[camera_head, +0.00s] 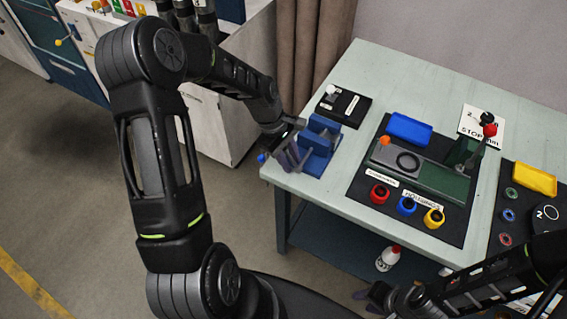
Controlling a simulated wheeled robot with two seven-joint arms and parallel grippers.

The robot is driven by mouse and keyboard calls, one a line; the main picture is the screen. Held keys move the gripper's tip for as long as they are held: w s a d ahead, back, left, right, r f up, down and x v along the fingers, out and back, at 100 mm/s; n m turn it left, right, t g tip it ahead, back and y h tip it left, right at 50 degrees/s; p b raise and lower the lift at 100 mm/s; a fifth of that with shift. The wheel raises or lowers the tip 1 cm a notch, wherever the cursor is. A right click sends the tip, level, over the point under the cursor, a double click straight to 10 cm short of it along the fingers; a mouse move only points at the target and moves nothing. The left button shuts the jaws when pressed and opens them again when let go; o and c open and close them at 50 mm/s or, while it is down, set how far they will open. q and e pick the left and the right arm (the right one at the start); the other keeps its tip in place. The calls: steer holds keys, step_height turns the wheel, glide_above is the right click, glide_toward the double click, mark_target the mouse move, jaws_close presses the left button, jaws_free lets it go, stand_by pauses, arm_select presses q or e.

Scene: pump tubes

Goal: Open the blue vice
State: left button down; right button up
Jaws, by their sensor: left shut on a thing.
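The blue vice (318,148) stands at the left corner of the pale green table. A blue ball-ended handle (262,158) sticks out past the table edge to its left. My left gripper (288,158) is at the vice's left side, shut on what looks like the vice handle; its fingers partly hide the contact. Whether the jaws of the vice are apart is hard to see. My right gripper (367,300) is low in front of the table, away from the vice; its fingers look apart and empty.
A black block with a knob (344,104) stands behind the vice. A green press (430,170) with a red-knobbed lever, a blue tray (409,129) and several coloured rings sit on a dark mat to the right. A yellow tray (535,179) is further right. A white bottle (388,258) stands below.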

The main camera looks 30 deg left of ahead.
arm_select(q)
steer(key=shift+a+f+h+b, duration=0.25)
steer(key=shift+f+h+b, duration=0.1)
steer(key=shift+h, duration=0.75)
steer(key=shift+r, duration=0.1)
steer(key=c, duration=1.2)
jaws_free()
steer(key=b+v, duration=0.1)
steer(key=v, duration=0.6)
steer(key=shift+a+r, duration=0.15)
steer(key=shift+r, duration=0.15)
